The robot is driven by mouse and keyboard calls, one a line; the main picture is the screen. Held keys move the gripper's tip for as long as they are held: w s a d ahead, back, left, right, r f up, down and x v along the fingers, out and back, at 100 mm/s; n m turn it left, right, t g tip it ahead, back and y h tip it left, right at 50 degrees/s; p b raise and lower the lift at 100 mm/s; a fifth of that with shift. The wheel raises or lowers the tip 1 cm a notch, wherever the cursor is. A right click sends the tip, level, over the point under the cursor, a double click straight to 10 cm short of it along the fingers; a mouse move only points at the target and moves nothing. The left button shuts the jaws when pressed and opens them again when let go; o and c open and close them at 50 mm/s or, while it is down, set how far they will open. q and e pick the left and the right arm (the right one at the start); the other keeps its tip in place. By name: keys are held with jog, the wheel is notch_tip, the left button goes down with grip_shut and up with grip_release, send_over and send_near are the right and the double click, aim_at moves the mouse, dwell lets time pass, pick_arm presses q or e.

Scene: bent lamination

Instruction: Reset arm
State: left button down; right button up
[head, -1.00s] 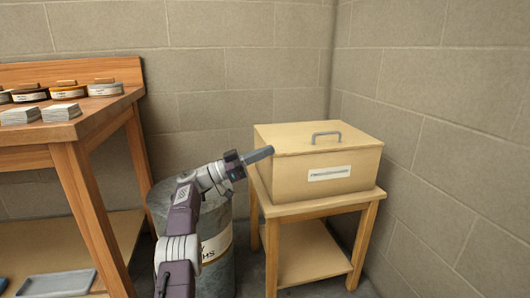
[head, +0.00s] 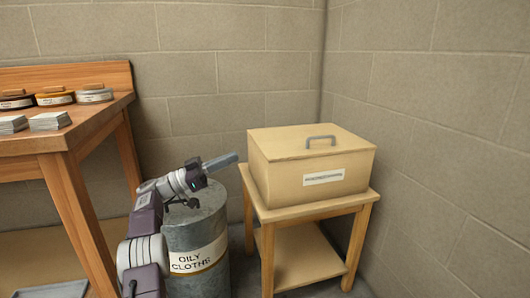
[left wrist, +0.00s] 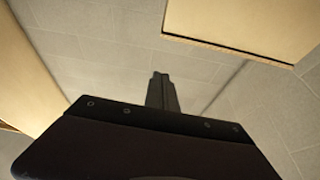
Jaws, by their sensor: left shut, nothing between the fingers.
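My left gripper (head: 222,162) is shut and empty in the head view. It is in the air over the grey drum, left of the wooden box, and points right and slightly up. Its shut fingers also show in the left wrist view (left wrist: 161,92), with the block wall beyond them. My right gripper is in neither view.
A grey drum labelled for oily cloths (head: 212,235) stands below my left arm. A closed wooden box (head: 280,180) with a grey handle sits on a small wooden stand (head: 262,215). A workbench (head: 50,140) with tins (head: 94,95) and stacked pads (head: 50,121) is at left.

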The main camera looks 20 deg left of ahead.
pick_arm(q)
jog(key=s+d+r+m+g+h+p, duration=0.2)
jog(key=d+r+m+g+p, duration=0.3)
jog(key=d+r, duration=0.95)
jog(key=s+d+f+n+g+y+p, duration=0.25)
jog(key=d+f, duration=0.25)
jog(key=d, duration=0.3)
jog(key=s+d+f+n+g+y+p, duration=0.1)
jog(key=s+d+f+n+y+p, duration=0.35)
jog(key=d, duration=0.25)
jog(key=s+f+n+g+y+p, duration=0.1)
jog(key=s+f+n+g+y, duration=0.3)
jog(key=s+f, duration=0.7)
jog(key=s+a+f+n+y, duration=0.4)
jog(key=s+a+f+y, duration=0.5)
jog(key=s+a+f, duration=0.5)
jog(key=w+r+n+t+p, duration=0.1)
jog(key=w+r+p, duration=0.1)
jog(key=r+p, duration=1.6)
jog(key=w+a+r+n+p, duration=0.1)
jog(key=w+r+p, duration=0.1)
jog(key=r+p, duration=1.6)
jog(key=p, duration=0.2)
jog(key=shift+r+t+p, duration=0.35)
jog(key=shift+r, duration=0.05)
